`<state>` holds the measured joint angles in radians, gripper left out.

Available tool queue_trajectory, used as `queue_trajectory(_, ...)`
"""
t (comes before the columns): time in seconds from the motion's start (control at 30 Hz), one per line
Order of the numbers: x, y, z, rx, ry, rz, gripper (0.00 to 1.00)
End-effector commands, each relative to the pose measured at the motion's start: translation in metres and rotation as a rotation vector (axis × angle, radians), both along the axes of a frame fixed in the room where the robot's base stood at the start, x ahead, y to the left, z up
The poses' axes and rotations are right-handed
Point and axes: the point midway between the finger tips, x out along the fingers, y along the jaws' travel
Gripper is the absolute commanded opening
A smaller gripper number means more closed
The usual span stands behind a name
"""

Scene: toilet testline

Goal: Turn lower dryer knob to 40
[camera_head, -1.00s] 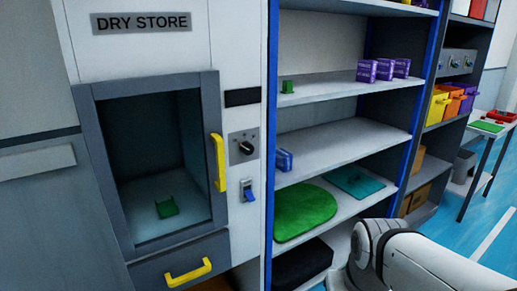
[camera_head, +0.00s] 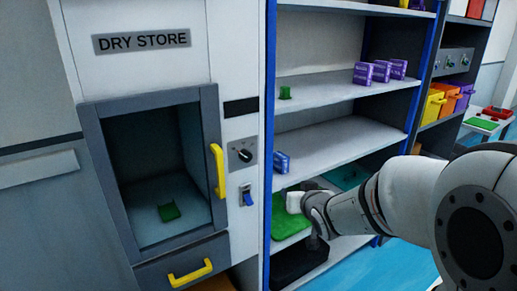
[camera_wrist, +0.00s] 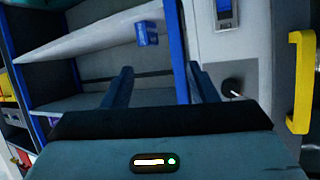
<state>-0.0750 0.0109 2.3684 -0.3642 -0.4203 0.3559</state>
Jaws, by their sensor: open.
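The dryer knob (camera_head: 244,154) is a small black dial on a grey plate, on the white panel right of the DRY STORE window. It also shows in the wrist view (camera_wrist: 232,88), where the image appears upside down, with a light pointer line; its scale is not readable. My gripper (camera_wrist: 160,76) is open and empty, with its two dark fingers apart. The knob lies just right of the right finger in the wrist view, not between the fingers. In the head view my arm reaches in from the right, and its fingers cannot be made out there.
A yellow door handle (camera_head: 217,171) is left of the knob. A blue switch (camera_head: 247,195) sits below it. A yellow drawer handle (camera_head: 190,273) is lower. The shelf's blue post (camera_head: 269,130) stands right of the panel; shelves hold purple boxes (camera_head: 380,71) and a blue box (camera_head: 282,162).

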Motion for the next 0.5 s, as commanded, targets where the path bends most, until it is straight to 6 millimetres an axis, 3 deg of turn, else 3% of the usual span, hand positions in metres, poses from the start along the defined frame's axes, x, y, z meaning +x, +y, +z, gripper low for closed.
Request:
queue_trajectory(0.1,0.02,0.035,0.024,0.112,-0.13,0.131,0.53)
queue_trajectory(0.2,0.026,0.058,0.038,0.203,-0.209,0.227,0.53)
queue_trajectory(0.5,0.029,0.089,0.054,0.333,-0.296,0.36,0.53)
